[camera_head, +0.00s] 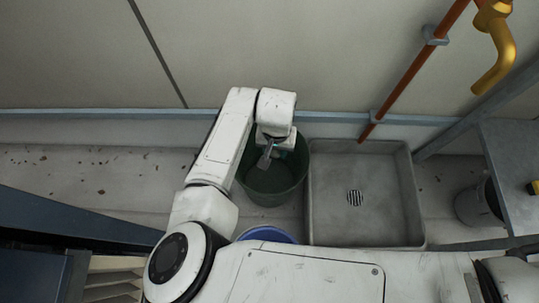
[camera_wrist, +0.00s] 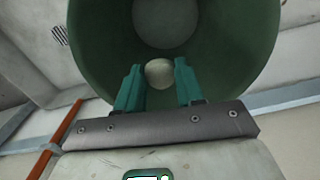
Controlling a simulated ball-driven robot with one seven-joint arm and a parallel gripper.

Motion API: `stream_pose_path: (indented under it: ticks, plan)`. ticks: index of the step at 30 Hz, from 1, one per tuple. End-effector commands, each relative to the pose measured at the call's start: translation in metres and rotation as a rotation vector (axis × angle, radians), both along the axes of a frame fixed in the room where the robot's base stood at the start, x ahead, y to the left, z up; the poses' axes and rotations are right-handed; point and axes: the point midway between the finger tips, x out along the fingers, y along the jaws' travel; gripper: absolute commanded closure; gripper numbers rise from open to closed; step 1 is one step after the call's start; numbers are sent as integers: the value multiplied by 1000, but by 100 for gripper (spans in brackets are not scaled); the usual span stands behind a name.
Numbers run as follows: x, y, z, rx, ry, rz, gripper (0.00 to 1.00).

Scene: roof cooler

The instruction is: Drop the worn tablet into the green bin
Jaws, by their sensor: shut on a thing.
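The worn tablet (camera_wrist: 159,73) is a pale, rounded piece between the two teal fingertips of my gripper (camera_wrist: 156,72) in the wrist view. My gripper is shut on it. The green bin (camera_wrist: 255,45) is round and dark green, and its open mouth and inside fill the upper middle of the wrist view. In the head view the green bin (camera_head: 272,196) stands against the wall, left of the grey basin. My gripper (camera_head: 265,160) hangs over its mouth there. The tablet cannot be made out in the head view.
A grey square basin (camera_head: 335,215) with a drain is right of the bin. A blue round container (camera_head: 268,235) is just in front of the bin, partly hidden by my body. A grey bucket (camera_head: 475,205) and a metal table (camera_head: 512,150) are at right. An orange pipe (camera_head: 405,73) runs along the wall.

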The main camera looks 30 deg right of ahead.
Motion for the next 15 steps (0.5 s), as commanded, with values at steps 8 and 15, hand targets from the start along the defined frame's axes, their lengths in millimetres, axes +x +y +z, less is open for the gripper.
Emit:
stream_pose_path:
  ticks: [8,15]
  plan:
    - [0,0,0,0,0,0,62]
    - [0,0,0,0,0,0,39]
